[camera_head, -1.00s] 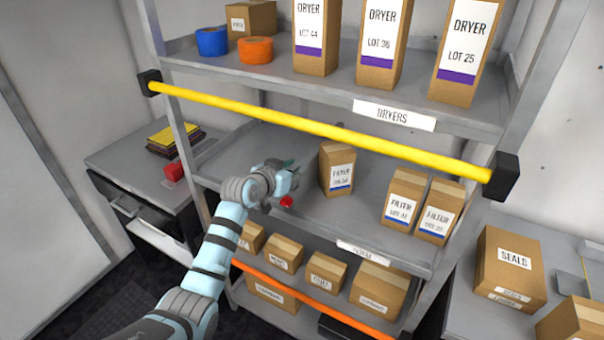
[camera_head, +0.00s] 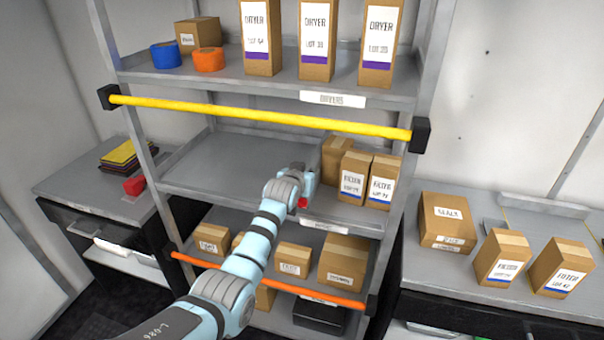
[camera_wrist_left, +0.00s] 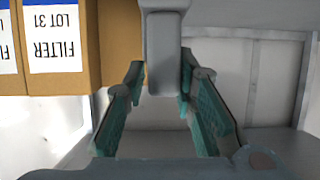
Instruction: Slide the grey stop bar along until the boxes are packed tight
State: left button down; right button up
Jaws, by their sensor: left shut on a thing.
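My left gripper (camera_head: 306,183) is at the front of the middle shelf, shut on the grey stop bar (camera_wrist_left: 164,50), which stands between its fingers in the left wrist view. In the head view the gripper hides most of the bar. Three brown filter boxes stand close together right of the gripper: a left box (camera_head: 336,150), a middle box (camera_head: 354,178) and a right box (camera_head: 382,182). The left box sits slightly farther back. In the wrist view, seen upside down, a box side (camera_wrist_left: 118,40) lies right against the bar or very near it. My right gripper is not in view.
The middle shelf (camera_head: 225,165) is bare left of the gripper. A yellow rail (camera_head: 260,117) crosses above it and an orange rail (camera_head: 270,282) below. Dryer boxes (camera_head: 318,40) stand overhead. A side table at right holds more boxes (camera_head: 447,222).

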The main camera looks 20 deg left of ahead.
pick_arm(q)
jog(key=shift+d+f, duration=0.15)
jog(key=shift+f, duration=0.05)
jog(key=c, duration=1.7)
grip_release()
jog(key=o, duration=0.4)
jog(key=shift+d+r, duration=0.15)
jog(key=shift+d, duration=0.05)
jog(key=shift+s+a+r, duration=0.1)
jog(key=shift+s, duration=0.1)
jog(key=v, duration=1.1)
jog(key=shift+s, duration=0.25)
